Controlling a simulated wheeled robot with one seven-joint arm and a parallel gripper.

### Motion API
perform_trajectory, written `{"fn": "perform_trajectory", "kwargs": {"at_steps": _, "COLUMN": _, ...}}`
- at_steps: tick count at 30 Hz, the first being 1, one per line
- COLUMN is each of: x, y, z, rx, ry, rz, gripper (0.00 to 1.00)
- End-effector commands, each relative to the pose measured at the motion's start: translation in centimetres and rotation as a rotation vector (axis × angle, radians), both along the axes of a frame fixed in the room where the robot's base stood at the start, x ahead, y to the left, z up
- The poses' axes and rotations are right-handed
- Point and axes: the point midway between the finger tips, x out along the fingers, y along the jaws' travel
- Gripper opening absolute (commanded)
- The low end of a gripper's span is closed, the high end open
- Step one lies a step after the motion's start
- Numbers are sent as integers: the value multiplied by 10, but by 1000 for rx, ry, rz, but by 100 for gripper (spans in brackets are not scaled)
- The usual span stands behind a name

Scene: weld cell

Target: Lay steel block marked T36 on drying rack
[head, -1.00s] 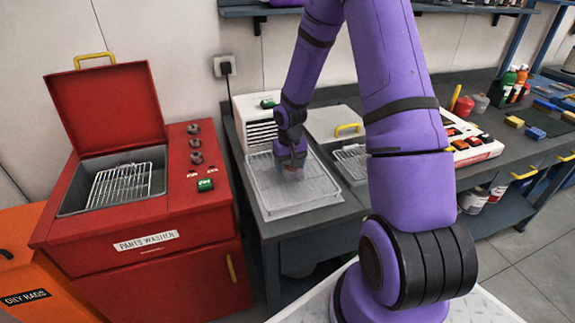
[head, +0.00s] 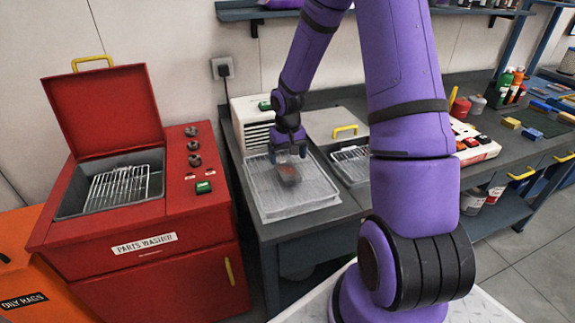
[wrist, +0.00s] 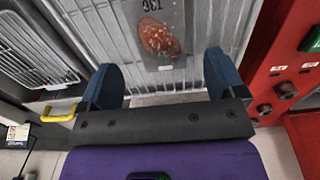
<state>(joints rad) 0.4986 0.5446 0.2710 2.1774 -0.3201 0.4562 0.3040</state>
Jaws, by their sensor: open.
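The steel block marked T36 (head: 288,173) lies on the wire drying rack (head: 262,201) in the head view. In the wrist view the block (wrist: 160,62) shows a reddish-brown patch and part of its marking, upside down, on the rack (wrist: 215,35). My gripper (head: 288,152) is above the rack, just behind and over the block. Its two blue fingers (wrist: 163,77) stand wide apart and hold nothing. The block is apart from the fingers.
The red parts washer (head: 146,243) stands open at the left with a wire basket (head: 118,186) inside. A lidded tank with a yellow handle (head: 345,131) and a second wire basket (head: 350,153) sit right of the rack. A white vented unit (head: 250,122) stands behind the rack.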

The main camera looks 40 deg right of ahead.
Motion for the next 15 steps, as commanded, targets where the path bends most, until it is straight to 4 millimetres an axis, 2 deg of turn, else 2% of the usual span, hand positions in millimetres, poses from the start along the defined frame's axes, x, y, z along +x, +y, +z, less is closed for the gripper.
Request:
{"fn": "perform_trajectory", "kwargs": {"at_steps": 1, "x": 1, "y": -1, "z": 12, "rx": -2, "ry": -5, "rz": -1, "gripper": 89}}
{"fn": "perform_trajectory", "kwargs": {"at_steps": 6, "x": 1, "y": -1, "z": 42, "rx": -2, "ry": -4, "rz": -1, "gripper": 89}}
{"fn": "perform_trajectory", "kwargs": {"at_steps": 15, "x": 0, "y": 0, "z": 71, "rx": -2, "ry": -2, "rz": 1, "gripper": 89}}
